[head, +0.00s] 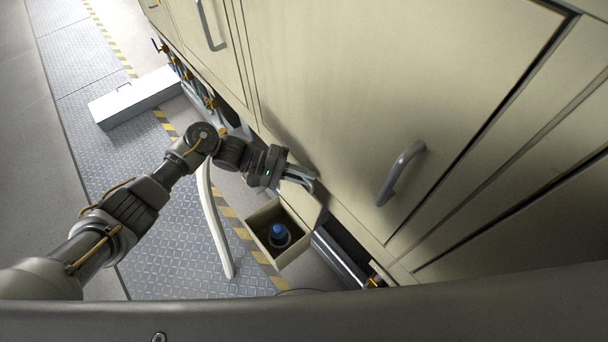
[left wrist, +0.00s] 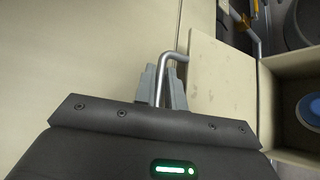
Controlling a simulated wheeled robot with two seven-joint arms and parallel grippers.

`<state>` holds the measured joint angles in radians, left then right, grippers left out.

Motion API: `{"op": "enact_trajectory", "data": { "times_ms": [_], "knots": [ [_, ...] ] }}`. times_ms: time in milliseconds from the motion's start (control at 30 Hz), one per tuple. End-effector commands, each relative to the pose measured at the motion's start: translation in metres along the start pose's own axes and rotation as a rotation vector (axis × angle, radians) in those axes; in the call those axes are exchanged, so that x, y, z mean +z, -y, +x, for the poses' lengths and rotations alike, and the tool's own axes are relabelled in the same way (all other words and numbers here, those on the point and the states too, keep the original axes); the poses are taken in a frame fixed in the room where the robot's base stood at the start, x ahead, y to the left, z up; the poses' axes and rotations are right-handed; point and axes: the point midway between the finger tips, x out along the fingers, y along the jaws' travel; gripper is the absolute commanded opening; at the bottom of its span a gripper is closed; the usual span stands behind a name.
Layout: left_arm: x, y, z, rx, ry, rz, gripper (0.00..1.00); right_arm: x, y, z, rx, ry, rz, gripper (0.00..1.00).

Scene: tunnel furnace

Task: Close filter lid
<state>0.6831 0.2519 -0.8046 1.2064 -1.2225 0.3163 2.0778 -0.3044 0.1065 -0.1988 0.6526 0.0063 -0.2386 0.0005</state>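The filter box (head: 262,218) is a small open beige box low beside the cabinet, with a blue-topped round part (head: 279,233) inside. Its beige lid (head: 303,204) stands open at the cabinet-side edge of the box. In the left wrist view the lid (left wrist: 222,82) is a flat panel with a bent grey metal handle (left wrist: 174,56). My left gripper (head: 303,180) is at the lid; in the left wrist view its fingers (left wrist: 163,88) lie on both sides of the handle bar and appear closed on it. The blue part also shows at the right edge there (left wrist: 310,112). My right gripper is out of view.
A large beige cabinet door with a grey handle (head: 400,172) fills the right. A white curved rail (head: 213,222) stands left of the box. A long light box (head: 134,96) lies on the floor behind. Yellow-black striping borders the metal-plate floor (head: 180,245).

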Motion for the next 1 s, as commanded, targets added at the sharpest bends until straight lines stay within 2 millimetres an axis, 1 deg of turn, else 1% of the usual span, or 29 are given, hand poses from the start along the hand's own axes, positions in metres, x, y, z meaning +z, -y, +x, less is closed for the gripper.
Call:
{"op": "enact_trajectory", "data": {
  "times_ms": [33,67,100,300,333,533,800,1000],
  "knots": [
    [0.000,0.000,0.000,0.000,0.000,0.000,0.04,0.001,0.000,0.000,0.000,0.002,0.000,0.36],
    [0.000,0.000,0.000,0.000,0.000,0.000,0.01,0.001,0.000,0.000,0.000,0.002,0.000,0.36],
    [0.000,0.000,0.000,0.000,0.000,0.000,0.00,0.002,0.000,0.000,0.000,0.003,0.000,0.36],
    [0.000,0.000,0.000,0.000,0.000,0.001,0.00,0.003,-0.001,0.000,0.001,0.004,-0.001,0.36],
    [-0.001,-0.002,0.003,0.001,0.000,0.001,0.00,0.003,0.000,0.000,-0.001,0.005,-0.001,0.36],
    [0.003,0.000,-0.003,0.016,0.000,0.017,0.00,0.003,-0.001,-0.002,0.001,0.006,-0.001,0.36],
    [0.021,0.007,-0.019,0.111,-0.005,0.117,0.00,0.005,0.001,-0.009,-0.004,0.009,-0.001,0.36],
    [0.038,0.020,-0.035,0.213,-0.009,0.232,0.00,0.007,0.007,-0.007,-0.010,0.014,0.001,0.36]
  ]
}}
